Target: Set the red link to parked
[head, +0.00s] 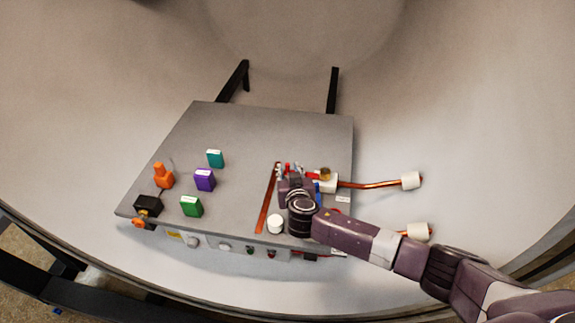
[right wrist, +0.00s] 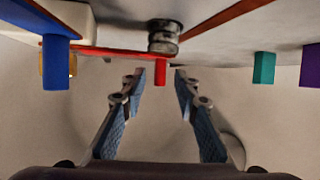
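The red link shows in the right wrist view as a flat red bar (right wrist: 105,53) with a short red peg (right wrist: 161,71). One end of the bar lies by a round metal post (right wrist: 165,38). In the head view part of the red link (head: 312,175) shows just beyond my right gripper (head: 288,170). In the right wrist view the two fingers of the right gripper (right wrist: 158,76) are apart, with the red peg between and just beyond their tips. I cannot tell whether they touch it. My wrist hides part of the link in the head view. My left gripper is not in view.
A blue peg (right wrist: 55,62) stands left of the fingers. A copper strip (head: 266,200) and white knob (head: 275,224) lie near the wrist. Teal (head: 215,158), purple (head: 204,180) and green (head: 191,206) blocks stand left on the grey panel (head: 240,125). Its back is bare.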

